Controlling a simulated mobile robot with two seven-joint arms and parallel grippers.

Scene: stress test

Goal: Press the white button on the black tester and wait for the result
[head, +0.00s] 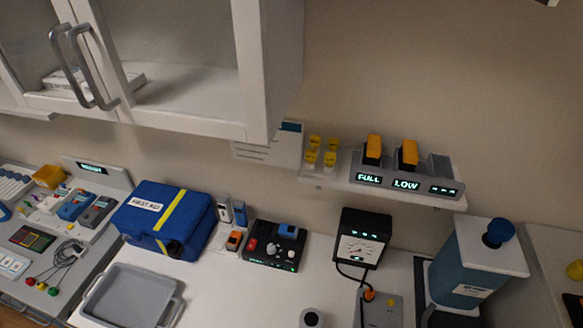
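A black tester (274,246) sits on the white counter near the back wall, right of the blue first-aid case. Its top carries a red button at the left, pale round knobs or buttons in the middle, and a blue block at the back. Small green lights show on its front edge. I cannot tell which pale part is the white button. A second black box, a meter with a white dial face (361,249), stands to its right with a cable running down. Neither of my grippers is in view.
The blue first-aid case (151,225) and a grey tray (133,297) are at left. A wall shelf (380,190) with lit FULL and LOW displays hangs above. A blue tank (463,270) stands at right. An open-looking cabinet (190,60) overhangs the upper left. The counter before the tester is mostly clear.

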